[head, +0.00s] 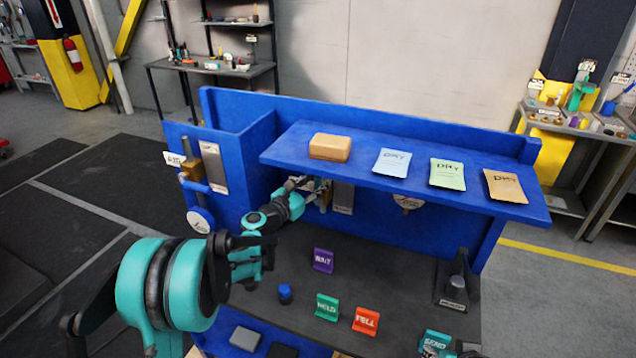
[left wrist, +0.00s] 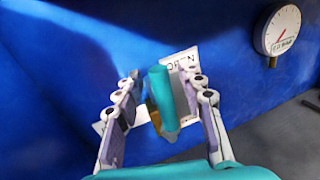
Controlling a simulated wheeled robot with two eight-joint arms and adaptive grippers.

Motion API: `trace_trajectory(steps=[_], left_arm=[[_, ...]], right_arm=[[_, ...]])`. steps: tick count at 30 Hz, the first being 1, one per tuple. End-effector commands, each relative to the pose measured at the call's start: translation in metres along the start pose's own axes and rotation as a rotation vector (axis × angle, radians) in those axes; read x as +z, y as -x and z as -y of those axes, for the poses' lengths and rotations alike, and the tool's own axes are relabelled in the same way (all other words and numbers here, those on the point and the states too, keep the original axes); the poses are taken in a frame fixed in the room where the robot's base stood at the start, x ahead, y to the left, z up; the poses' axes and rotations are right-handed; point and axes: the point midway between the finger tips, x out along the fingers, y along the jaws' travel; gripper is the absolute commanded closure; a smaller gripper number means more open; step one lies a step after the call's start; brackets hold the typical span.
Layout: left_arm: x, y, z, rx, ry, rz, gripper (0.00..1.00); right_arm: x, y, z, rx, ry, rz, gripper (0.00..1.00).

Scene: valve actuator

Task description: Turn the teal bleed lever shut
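The teal bleed lever (left wrist: 164,97) shows in the left wrist view as an upright, slightly tilted bar in front of a white label plate (left wrist: 181,66) on the blue wall. A brass-coloured part shows beside it. My left gripper (left wrist: 162,85) is open, with one finger on each side of the lever. The lever sits nearer the right-hand finger, and I cannot tell whether they touch. In the head view my left gripper (head: 313,187) reaches under the shelf, and the lever is hidden there. My right gripper is not in view.
The blue shelf (head: 480,207) overhangs the gripper and carries a brown box (head: 330,147) and several packets. A round gauge (left wrist: 283,30) is on the wall to the right. Coloured signs, a blue knob (head: 285,293) and a black stand (head: 457,283) occupy the dark bench top.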

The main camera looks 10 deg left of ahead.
Motion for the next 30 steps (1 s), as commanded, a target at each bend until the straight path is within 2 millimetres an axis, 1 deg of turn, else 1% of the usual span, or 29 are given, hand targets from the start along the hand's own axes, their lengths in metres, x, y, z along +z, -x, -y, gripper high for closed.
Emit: trace_trajectory(steps=[3,10,11,12,14,15,25,30], left_arm=[[0.0002,-0.0056,0.0003,-0.001,-0.001,0.000,0.61],[0.0006,-0.0060,0.0003,-0.001,-0.001,0.000,0.61],[0.0005,-0.0060,0.0004,-0.001,-0.001,0.000,0.69],[0.0005,-0.0059,0.0003,-0.001,-0.001,0.000,0.80],[0.0005,-0.0059,0.0003,-0.001,-0.001,0.000,0.95],[0.0005,-0.0059,0.0003,-0.001,-0.001,0.000,1.00],[0.0007,-0.0063,0.0022,-0.002,-0.015,-0.004,1.00],[0.0006,-0.0080,0.0084,-0.003,-0.072,-0.019,1.00]], right_arm=[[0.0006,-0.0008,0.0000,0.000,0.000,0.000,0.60],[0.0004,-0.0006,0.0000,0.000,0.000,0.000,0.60],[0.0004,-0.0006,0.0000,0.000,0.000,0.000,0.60],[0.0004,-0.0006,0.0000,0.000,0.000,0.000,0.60],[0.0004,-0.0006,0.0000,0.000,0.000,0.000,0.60],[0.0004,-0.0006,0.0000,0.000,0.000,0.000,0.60],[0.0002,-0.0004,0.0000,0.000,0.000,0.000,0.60],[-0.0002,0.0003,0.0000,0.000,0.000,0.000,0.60]])
